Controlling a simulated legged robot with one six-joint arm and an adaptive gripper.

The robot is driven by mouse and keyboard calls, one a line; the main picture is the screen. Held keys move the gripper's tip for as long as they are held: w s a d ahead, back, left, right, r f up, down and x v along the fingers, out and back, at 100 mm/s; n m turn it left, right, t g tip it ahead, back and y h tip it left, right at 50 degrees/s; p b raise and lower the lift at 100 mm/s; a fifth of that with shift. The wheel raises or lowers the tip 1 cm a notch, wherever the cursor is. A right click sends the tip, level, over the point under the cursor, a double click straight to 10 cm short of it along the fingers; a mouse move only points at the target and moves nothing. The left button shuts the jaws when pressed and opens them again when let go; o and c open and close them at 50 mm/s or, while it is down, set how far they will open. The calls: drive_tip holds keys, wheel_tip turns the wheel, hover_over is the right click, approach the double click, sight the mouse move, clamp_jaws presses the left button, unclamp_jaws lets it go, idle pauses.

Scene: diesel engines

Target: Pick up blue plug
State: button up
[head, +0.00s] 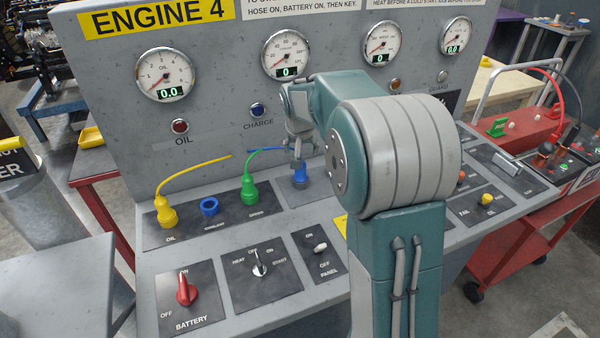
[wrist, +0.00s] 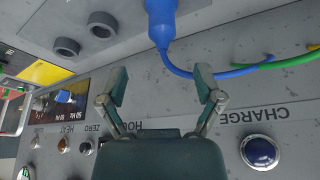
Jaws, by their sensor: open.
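My gripper (wrist: 161,72) is open and empty, with one finger on each side of the picture. The plug lies beyond the fingertips, roughly centred between them. In the head view my gripper (head: 298,145) is just above the plug, partly hidden by my arm.
A green plug (head: 249,189) and a yellow plug (head: 166,211) stand to the left, with an empty blue socket (head: 209,207) between them. Gauges line the upright panel behind. A red battery switch (head: 186,290) and other switches are in front.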

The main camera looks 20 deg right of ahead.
sight(300, 173)
drive_tip(key=x, duration=0.6)
drive_tip(key=shift+a+f, duration=0.25)
drive_tip(key=shift+f, duration=0.25)
drive_tip(key=shift+s, duration=0.1)
clamp_jaws()
